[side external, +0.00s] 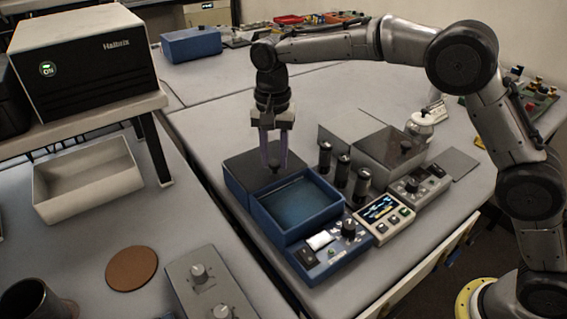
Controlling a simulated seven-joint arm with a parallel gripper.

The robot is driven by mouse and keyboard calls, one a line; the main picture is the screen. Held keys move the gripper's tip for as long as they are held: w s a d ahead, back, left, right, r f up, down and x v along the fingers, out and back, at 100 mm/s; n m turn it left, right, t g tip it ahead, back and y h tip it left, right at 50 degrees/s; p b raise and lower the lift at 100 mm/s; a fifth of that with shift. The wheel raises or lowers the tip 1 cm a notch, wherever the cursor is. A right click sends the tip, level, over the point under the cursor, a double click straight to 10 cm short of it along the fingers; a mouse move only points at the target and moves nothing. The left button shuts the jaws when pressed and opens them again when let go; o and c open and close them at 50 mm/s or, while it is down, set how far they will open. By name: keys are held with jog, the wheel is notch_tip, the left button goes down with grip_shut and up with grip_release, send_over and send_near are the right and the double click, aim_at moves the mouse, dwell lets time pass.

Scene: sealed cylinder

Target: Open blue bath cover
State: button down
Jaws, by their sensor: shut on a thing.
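The blue bath (262,217) stands on the right-hand table, and its blue interior shows uncovered at the front. A flat dark grey cover (243,168) lies at the bath's back edge, beyond the opening. I cannot tell whether it rests on the bath's rim or on something behind it. My gripper (274,162) points straight down over the cover, with its purple-tinted fingers shut on the cover's small dark knob (275,168). The fingers partly hide the knob.
Several dark cylinders (342,170) stand right of the bath, before a grey metal bath (365,165). Control panels (335,250) join the bath's front, beside a display unit (384,218). The table left of the cover is clear.

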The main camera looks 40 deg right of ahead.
aim_at(274, 161)
jog(key=shift+w+r, duration=0.15)
jog(key=shift+w, duration=0.2)
jog(key=c, duration=0.8)
grip_release()
jog(key=shift+c, duration=0.2)
jog(key=shift+o, duration=1.3)
jog(key=shift+s, duration=0.1)
notch_tip(274, 161, up, 14)
jog(key=shift+d, duration=0.1)
